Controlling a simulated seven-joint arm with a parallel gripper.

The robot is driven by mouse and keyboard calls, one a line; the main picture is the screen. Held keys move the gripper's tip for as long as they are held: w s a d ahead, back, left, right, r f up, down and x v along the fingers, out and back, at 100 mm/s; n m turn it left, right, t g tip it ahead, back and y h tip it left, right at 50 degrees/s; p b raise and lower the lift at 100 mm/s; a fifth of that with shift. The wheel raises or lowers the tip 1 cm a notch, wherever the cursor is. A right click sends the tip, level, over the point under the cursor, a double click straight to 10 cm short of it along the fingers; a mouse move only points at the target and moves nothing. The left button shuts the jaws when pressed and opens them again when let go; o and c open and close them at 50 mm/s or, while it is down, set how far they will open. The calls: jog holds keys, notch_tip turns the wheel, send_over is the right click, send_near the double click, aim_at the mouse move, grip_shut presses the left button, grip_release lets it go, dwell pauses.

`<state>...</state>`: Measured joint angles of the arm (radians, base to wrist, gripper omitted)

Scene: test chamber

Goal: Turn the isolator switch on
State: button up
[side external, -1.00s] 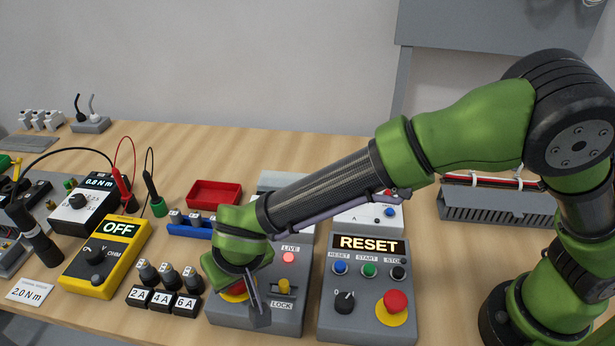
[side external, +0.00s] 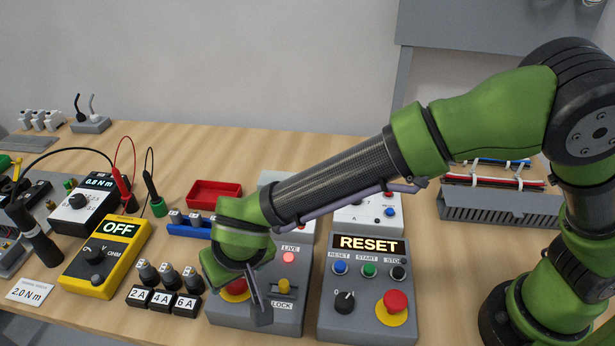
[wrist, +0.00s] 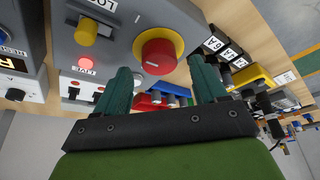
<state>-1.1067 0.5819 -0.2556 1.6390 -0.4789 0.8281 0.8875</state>
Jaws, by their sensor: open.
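The isolator switch is a grey box (side external: 286,318) with a red rotary knob on a yellow round plate. The knob (wrist: 158,55) shows in the wrist view, with a white mark on its edge; in the side external view its red part (side external: 235,288) is mostly hidden behind my gripper. A lamp (side external: 288,257) marked LIVE glows red. A yellow part (side external: 284,287) sits above the word LOCK. My gripper (wrist: 162,78) is open, with one finger to each side of the knob in the wrist view and nothing held. I cannot tell whether the fingers touch the knob.
Right of the box stands a control panel (side external: 340,318) with a RESET display, buttons and a red mushroom button (side external: 396,301). Left are several black fuse holders (side external: 163,299) and a yellow meter (side external: 107,256) reading OFF. A red tray (side external: 214,193) lies behind.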

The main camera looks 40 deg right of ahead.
jog(key=v, duration=1.4)
jog(key=shift+s+r, duration=0.25)
jog(key=shift+r, duration=0.1)
jog(key=s+d+r+m+t+y, duration=0.1)
jog(key=s+d+m, duration=0.1)
jog(key=d, duration=1.4)
jog(key=s+d+r+m+t+y, duration=0.1)
jog(key=s+d, duration=0.3)
jog(key=d, duration=1.3)
jog(key=shift+r+m+t, duration=0.15)
jog(key=shift+m+t, duration=0.25)
jog(key=shift+a, duration=0.1)
